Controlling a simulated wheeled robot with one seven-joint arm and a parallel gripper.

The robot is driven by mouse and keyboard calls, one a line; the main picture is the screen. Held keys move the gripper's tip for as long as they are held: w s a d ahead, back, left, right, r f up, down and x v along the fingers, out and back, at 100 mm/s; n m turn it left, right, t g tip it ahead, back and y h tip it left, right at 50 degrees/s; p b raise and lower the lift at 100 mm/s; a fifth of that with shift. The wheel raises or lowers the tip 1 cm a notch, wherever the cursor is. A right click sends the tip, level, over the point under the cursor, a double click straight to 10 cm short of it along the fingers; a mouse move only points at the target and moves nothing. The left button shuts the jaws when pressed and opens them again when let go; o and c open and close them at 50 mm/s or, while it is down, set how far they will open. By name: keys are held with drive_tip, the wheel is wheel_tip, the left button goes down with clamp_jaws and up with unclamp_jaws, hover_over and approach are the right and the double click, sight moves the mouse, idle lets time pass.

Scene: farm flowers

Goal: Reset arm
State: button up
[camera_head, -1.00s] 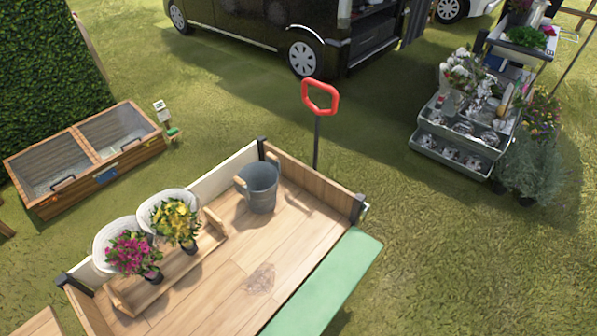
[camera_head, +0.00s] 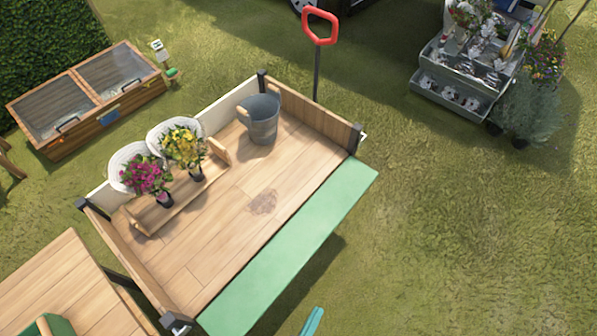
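My gripper and arm are not in view in the head camera. The wooden cart (camera_head: 205,268) stands in the middle with its green side panel (camera_head: 290,255) folded out along the right. A wooden tray (camera_head: 150,225) on the cart bed holds a pink-flowered plant (camera_head: 147,174) and a yellow-flowered plant (camera_head: 183,146) in dark pots, with white oval shapes behind them. A grey metal bucket (camera_head: 263,120) stands upright at the back of the bed.
A red-handled tool (camera_head: 320,26) stands upright behind the cart. A wooden cold frame (camera_head: 92,103) is at left, a wooden table (camera_head: 78,282) at lower left, and a tiered flower stand (camera_head: 455,85) at upper right. Open grass (camera_head: 460,240) fills the right. A teal object (camera_head: 312,322) shows at the bottom edge.

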drive_tip(key=s+d+f+m+g, duration=0.2)
drive_tip(key=s+f+g, duration=0.3)
drive_tip(key=s, duration=0.2)
drive_tip(key=s+d+f+m+g, duration=0.1)
drive_tip(key=s+f+g, duration=0.4)
drive_tip(key=s, duration=0.3)
drive_tip(key=s+a+r+m+g+y, duration=0.2)
drive_tip(key=s+a+g+y, duration=0.1)
drive_tip(key=s+a+y, duration=0.3)
drive_tip(key=w+a+r+m+t+y, duration=0.1)
drive_tip(key=w+a+r+t+y, duration=0.2)
drive_tip(key=r, duration=0.7)
drive_tip(key=w+a+r+t+y, duration=0.1)
drive_tip(key=w+a+r+t, duration=0.1)
drive_tip(key=w+a+r, duration=0.6)
drive_tip(key=w+d+r+t, duration=0.2)
drive_tip(key=r, duration=0.9)
drive_tip(key=w+d+r+t, duration=0.2)
drive_tip(key=d+r+t, duration=0.1)
drive_tip(key=r, duration=0.9)
drive_tip(key=w+d+r+m+t+h, duration=0.1)
drive_tip(key=w+d+r+t, duration=0.1)
drive_tip(key=r, duration=0.9)
drive_tip(key=shift+w+d+r+t, duration=0.25)
drive_tip(key=shift+w+d+t, duration=0.05)
drive_tip(key=shift+w+d, duration=0.1)
